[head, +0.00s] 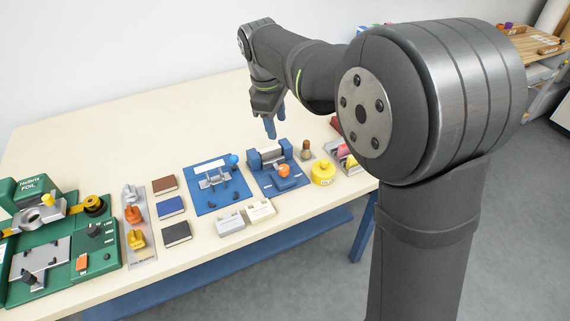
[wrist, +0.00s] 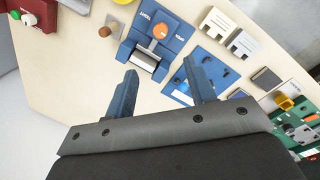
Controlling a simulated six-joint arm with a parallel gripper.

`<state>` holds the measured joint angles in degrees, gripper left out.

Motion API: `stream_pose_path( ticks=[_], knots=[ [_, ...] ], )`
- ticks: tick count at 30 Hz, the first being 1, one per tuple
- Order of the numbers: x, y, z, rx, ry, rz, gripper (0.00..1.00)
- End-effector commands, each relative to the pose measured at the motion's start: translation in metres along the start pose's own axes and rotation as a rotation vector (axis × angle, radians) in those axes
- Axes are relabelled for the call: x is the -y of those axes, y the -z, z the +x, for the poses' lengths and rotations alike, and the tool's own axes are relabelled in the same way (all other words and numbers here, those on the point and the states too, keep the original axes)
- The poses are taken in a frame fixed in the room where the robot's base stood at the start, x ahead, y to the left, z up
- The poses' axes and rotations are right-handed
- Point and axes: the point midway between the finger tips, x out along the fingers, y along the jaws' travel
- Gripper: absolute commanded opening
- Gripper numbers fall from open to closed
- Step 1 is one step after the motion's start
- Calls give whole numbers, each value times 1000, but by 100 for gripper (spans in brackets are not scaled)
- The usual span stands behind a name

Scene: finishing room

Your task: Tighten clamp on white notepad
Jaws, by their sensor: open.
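My gripper (head: 270,128) is open and empty, raised above the table behind the blue device; its two blue fingers (wrist: 163,88) stand apart in the wrist view. A blue board (head: 204,204) carries a white strip (head: 208,165), a metal clamp bar (head: 213,181) and a blue knob (head: 234,159). This may be the clamp and white notepad, but I cannot tell surely. In the wrist view the right finger partly hides this board (wrist: 222,65). Two pale blocks, one greyish (head: 230,223) and one cream (head: 261,210), lie in front; they may be pads.
Right of the board stands a blue device (head: 268,181) with a roller and orange knob (head: 284,171). A yellow roll (head: 322,173) and wooden stamp (head: 306,150) are beside it. Three notebooks (head: 171,208) and a green foil machine (head: 70,235) lie left. The table's back (head: 150,120) is clear.

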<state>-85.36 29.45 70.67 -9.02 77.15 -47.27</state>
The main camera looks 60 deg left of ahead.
Motion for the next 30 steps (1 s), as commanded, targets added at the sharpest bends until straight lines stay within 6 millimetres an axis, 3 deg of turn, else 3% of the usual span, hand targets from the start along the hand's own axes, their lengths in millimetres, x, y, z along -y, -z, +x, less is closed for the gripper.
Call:
stream_pose_path(
  ticks=[9,15,23,30],
  knots=[
    [30,12,5,105,-123,-808,50],
    [41,16,7,169,-159,-1144,50],
    [41,16,17,192,-166,-1247,50],
    [31,13,60,191,-162,-1242,50]
  ],
)
